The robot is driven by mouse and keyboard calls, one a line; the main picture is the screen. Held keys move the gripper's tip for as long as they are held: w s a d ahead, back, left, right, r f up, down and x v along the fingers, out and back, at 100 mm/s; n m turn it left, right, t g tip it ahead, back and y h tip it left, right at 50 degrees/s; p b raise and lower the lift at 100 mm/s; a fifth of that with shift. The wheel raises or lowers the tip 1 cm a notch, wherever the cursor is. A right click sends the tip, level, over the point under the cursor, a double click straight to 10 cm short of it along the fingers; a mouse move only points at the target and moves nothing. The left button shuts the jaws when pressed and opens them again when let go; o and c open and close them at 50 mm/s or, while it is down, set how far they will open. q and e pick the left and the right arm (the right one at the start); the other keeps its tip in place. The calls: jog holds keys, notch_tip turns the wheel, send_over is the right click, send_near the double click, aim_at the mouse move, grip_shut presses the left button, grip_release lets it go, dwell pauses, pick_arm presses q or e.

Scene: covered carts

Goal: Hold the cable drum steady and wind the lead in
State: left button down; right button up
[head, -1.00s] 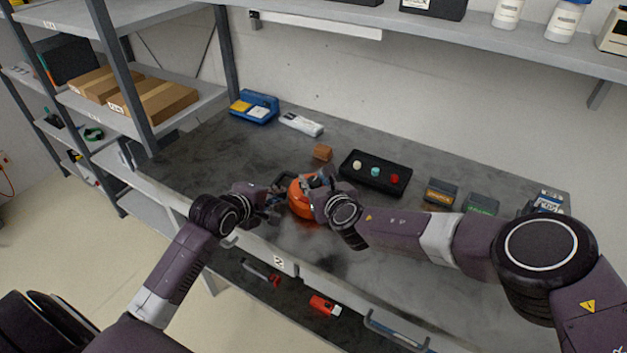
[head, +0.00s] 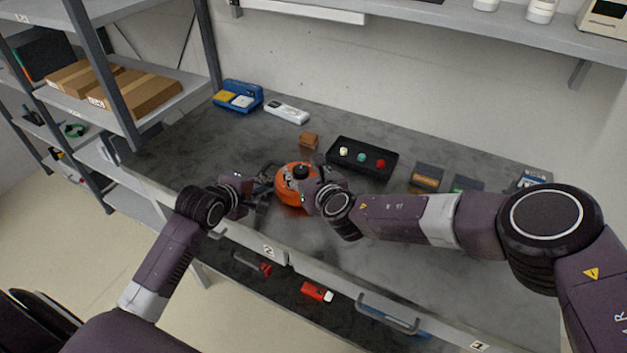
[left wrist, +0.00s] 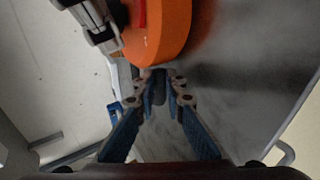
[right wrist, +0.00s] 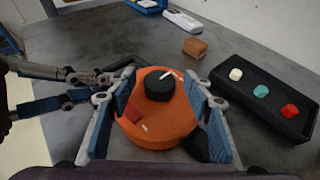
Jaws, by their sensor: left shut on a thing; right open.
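The orange cable drum (head: 290,194) stands on the grey worktop. Its black knob (right wrist: 160,86) is on top, with a white mark beside it, and a dark red patch is on its upper face. My left gripper (head: 262,190) is at the drum's left side, shut on a dark grey part (left wrist: 158,88) that looks like the drum's handle or frame; the drum partly hides it. My right gripper (right wrist: 155,98) is open over the drum, its fingers to either side of the knob and apart from it. No loose lead can be made out clearly.
A black tray (head: 358,172) with white, teal and red knobs lies right of the drum. A brown block (head: 309,140) sits behind. A blue case (head: 238,95) and a white device (head: 287,112) are at the back. An open drawer (head: 285,290) is below the front edge.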

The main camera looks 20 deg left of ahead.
pick_arm(q)
jog(key=shift+r, duration=0.1)
pick_arm(e)
jog(key=v, duration=1)
pick_arm(q)
jog(key=c, duration=1.9)
grip_release()
jog(key=shift+s, duration=0.1)
